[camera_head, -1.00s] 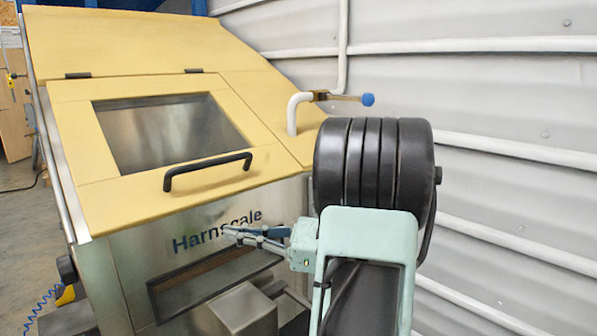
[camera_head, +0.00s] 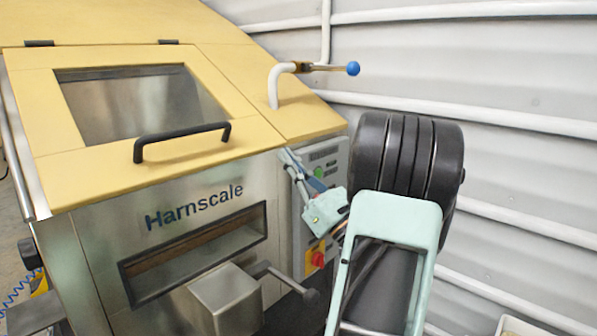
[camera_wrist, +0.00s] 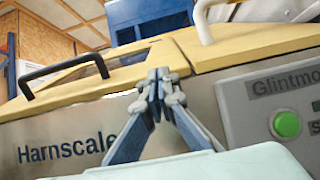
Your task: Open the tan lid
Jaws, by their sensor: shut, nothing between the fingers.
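The tan lid (camera_head: 60,182) with a window and a black bar handle (camera_head: 182,141) lies closed on the sloping front of the steel hopper. Two dark hinges show along its top edge. In the wrist view the black handle (camera_wrist: 65,73) is at the left and the lid's edge (camera_wrist: 75,105) runs behind the fingers. My gripper (camera_head: 287,155) is shut and empty, in front of the hopper's right front corner, right of the handle and apart from it. In the wrist view its fingertips (camera_wrist: 158,75) meet near the middle.
A white pipe with a blue-knobbed lever (camera_head: 353,68) rises from the tan top right of the lid. A control panel (camera_head: 318,165) with a green button is behind my gripper. A steel box with a lever (camera_head: 225,300) juts out below. A corrugated wall stands at right.

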